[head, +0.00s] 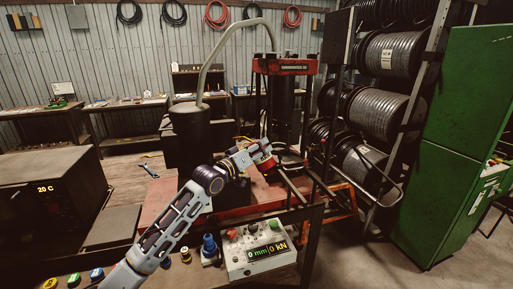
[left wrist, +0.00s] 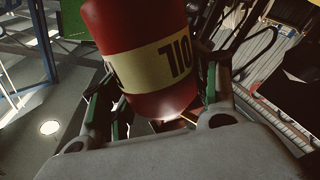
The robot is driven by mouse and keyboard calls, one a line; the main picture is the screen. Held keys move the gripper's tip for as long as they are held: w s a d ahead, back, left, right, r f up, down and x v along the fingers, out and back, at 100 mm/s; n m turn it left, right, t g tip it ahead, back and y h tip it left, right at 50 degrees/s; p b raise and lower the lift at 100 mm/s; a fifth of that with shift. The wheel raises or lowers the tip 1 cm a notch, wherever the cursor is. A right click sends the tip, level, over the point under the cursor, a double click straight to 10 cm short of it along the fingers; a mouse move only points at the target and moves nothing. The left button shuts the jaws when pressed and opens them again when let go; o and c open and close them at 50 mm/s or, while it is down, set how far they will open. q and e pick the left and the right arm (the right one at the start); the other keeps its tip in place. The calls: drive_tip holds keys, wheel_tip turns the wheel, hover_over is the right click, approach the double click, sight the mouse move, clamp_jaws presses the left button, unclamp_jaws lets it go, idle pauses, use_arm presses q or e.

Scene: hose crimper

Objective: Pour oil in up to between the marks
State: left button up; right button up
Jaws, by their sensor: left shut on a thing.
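My left gripper (head: 256,156) reaches over the crimper bench and is shut on a red oil can (left wrist: 145,50). The can has a cream label reading "OIL", which appears upside down in the left wrist view. The left gripper's fingers (left wrist: 155,110) lie on both sides of the can. In the head view the can (head: 265,162) is small and partly covered by the gripper; its spout cannot be made out. A dark tank (head: 192,128) with a thick grey hose (head: 222,45) stands behind the arm. No oil level or marks can be made out. My right gripper is out of view.
A red-topped press (head: 284,66) stands just behind the can. A control box (head: 258,250) showing "0 mm" and "0 kN" is at the front. Hose reels (head: 381,108) and a green cabinet (head: 462,140) stand at the right.

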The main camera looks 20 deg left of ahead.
use_arm(q)
drive_tip(key=shift+a+r+m+p, duration=0.1)
drive_tip(key=shift+r+m+p, duration=0.45)
drive_tip(key=shift+p, duration=0.35)
drive_tip(key=shift+f+m+p, duration=0.1)
drive_tip(key=shift+m+p, duration=0.15)
drive_tip(key=shift+p, duration=0.1)
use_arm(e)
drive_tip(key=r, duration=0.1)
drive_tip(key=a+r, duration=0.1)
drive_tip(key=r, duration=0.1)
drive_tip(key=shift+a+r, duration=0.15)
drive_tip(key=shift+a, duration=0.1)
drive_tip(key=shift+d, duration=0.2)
